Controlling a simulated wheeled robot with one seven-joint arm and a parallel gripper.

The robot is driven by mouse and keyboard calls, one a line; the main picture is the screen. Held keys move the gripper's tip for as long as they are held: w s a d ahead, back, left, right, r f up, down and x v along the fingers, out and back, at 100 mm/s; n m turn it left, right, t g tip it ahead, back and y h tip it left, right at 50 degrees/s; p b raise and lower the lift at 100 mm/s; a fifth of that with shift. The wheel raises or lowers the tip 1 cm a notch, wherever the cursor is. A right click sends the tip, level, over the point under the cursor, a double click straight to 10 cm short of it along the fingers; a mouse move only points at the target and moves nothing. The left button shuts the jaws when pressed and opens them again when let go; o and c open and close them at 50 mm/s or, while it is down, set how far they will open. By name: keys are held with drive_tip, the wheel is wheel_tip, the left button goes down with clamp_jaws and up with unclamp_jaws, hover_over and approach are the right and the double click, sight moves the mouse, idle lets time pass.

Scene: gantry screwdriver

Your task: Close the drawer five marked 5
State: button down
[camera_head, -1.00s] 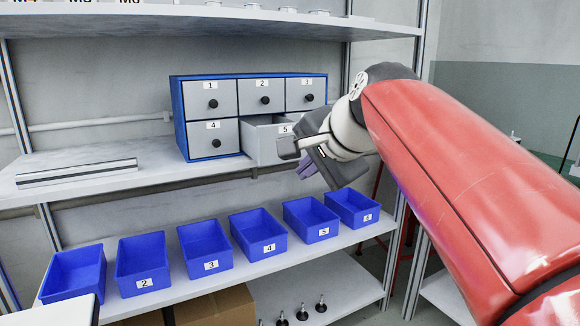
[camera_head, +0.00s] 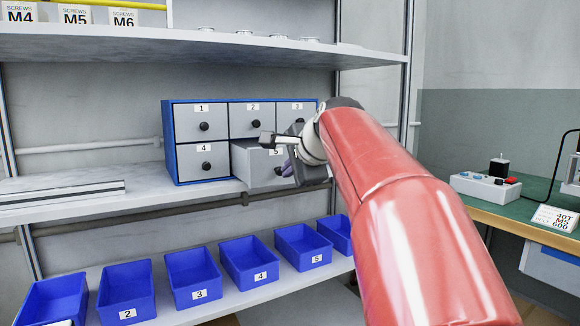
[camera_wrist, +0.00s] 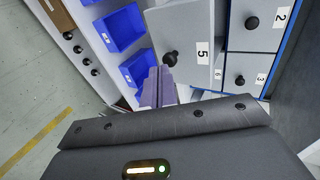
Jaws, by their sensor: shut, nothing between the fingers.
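Drawer five (camera_head: 253,169) is the bottom middle drawer of a small blue and grey cabinet (camera_head: 167,143). It stands pulled out, with its grey side and part of its open top showing. In the wrist view its front (camera_wrist: 190,35) carries the label 5 and a black knob (camera_wrist: 170,58). My gripper (camera_head: 287,168) is at the right part of the drawer's front and partly covers it. Its purple fingers (camera_wrist: 158,84) are shut and empty, with the tips close to the knob. I cannot tell whether they touch.
Several blue bins (camera_head: 194,277) stand on the shelf below. A metal bar (camera_head: 62,196) lies left of the cabinet. A workbench (camera_head: 500,199) stands at right.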

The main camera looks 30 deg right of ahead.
drive_tip(key=shift+w, duration=1.05)
drive_tip(key=w+p, duration=0.4)
drive_tip(key=w, duration=0.2)
drive_tip(key=w+p, duration=0.5)
drive_tip(key=w, duration=0.2)
drive_tip(key=shift+w+a+r, duration=0.15)
drive_tip(key=shift+a+r, duration=0.05)
drive_tip(key=shift+w+f+p, duration=0.1)
drive_tip(key=shift+w+p, duration=0.2)
drive_tip(key=shift+s+f, duration=0.1)
